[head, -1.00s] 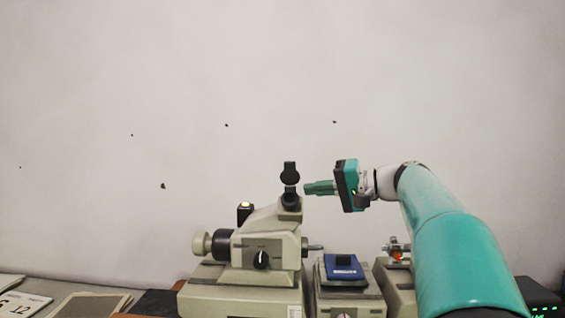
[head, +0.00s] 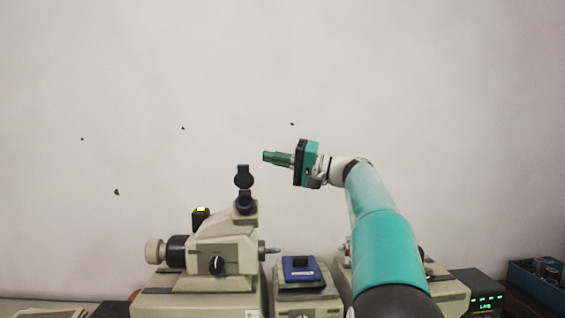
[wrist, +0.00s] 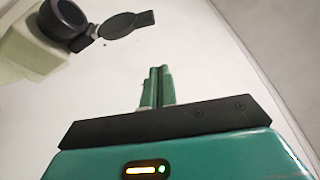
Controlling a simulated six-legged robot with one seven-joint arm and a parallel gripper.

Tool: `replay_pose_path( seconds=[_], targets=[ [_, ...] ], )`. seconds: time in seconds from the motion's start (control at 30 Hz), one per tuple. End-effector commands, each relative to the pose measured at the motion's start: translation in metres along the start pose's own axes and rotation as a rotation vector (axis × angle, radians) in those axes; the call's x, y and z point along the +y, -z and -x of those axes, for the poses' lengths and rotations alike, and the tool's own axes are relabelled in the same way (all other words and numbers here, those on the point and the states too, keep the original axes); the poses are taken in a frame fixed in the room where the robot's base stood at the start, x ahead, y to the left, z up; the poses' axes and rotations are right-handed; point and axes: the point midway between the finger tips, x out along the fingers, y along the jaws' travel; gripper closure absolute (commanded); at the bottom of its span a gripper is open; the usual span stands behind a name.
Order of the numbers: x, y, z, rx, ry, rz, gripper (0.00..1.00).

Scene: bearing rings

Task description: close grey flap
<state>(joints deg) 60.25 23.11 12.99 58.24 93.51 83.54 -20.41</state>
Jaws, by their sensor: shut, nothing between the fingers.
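The grey flap (head: 243,176) is a dark round cap with a small tab. It stands open, upright above the eyepiece (head: 245,203) of the beige instrument (head: 222,240). In the wrist view the flap (wrist: 122,25) sits at the upper left, hinged beside the dark eyepiece ring (wrist: 65,16). My gripper (head: 266,156) is shut and empty, its green fingers pointing left. It is a little above and right of the flap in the head view, with a gap between them. The fingers (wrist: 160,72) also show together in the wrist view, apart from the flap.
A blue-topped block (head: 300,268) stands right of the instrument. A dark box with green lights (head: 478,292) and a blue bin (head: 540,285) are farther right. A plain wall (head: 120,90) is behind. The space above the instrument is clear.

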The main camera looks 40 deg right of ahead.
Motion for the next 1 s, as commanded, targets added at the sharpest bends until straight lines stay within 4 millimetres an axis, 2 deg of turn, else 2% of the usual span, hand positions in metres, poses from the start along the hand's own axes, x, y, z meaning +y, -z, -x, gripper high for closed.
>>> replay_pose_path(
  seconds=[0.1, 0.27, 0.7, 1.0],
  targets=[
    [0.0, -0.001, -0.024, -0.004, 0.003, -0.002, 1.0],
    [0.0, -0.001, -0.051, -0.005, 0.003, -0.002, 1.0],
    [0.0, -0.034, -0.038, -0.003, 0.003, -0.002, 1.0],
    [0.0, -0.038, -0.037, -0.004, 0.003, -0.001, 1.0]
  ],
)
